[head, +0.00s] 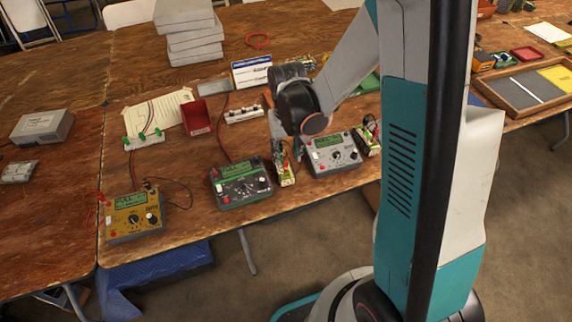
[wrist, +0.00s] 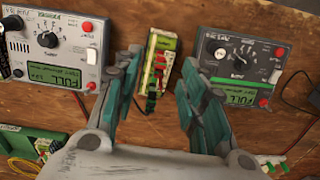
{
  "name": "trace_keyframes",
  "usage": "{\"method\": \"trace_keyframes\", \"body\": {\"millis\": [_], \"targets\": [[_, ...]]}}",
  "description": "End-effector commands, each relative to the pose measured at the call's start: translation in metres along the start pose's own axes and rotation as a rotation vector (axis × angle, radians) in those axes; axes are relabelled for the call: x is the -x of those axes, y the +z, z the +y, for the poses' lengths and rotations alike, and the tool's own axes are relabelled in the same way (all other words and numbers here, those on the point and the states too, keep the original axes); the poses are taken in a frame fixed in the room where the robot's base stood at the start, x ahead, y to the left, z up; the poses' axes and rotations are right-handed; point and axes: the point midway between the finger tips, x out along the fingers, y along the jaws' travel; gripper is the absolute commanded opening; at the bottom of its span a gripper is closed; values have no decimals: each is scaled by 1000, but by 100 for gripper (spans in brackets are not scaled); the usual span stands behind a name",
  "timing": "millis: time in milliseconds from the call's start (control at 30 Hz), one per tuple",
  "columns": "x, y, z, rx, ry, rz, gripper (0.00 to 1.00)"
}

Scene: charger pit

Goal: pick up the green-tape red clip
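My gripper (wrist: 162,62) is open, with its teal-padded fingers spread on both sides of a small cream-and-green holder (wrist: 163,43) on the table. A small piece with red and dark green parts (wrist: 153,84) is at the near end of this holder, between the fingers; it looks like the green-tape red clip, but I cannot be sure. The fingers do not appear to touch it. In the head view the holder (head: 287,180) stands between two chargers, and my wrist hides part of the area behind it.
A grey charger (head: 335,155) and a dark charger (head: 240,184) flank the holder closely, both with green displays. A yellow charger (head: 133,217) stands farther left. A red bin (head: 196,118), a white clip strip (head: 244,114) and a blue-and-white box (head: 251,72) lie behind.

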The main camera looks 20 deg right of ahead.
Motion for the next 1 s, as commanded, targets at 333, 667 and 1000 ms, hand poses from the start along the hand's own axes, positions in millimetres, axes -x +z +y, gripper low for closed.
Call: {"method": "trace_keyframes", "body": {"millis": [333, 667, 1000], "targets": [[-27, -5, -1, 0, 0, 0, 38], [-58, -8, -2, 0, 0, 0, 38], [-57, -8, -2, 0, 0, 0, 1]]}}
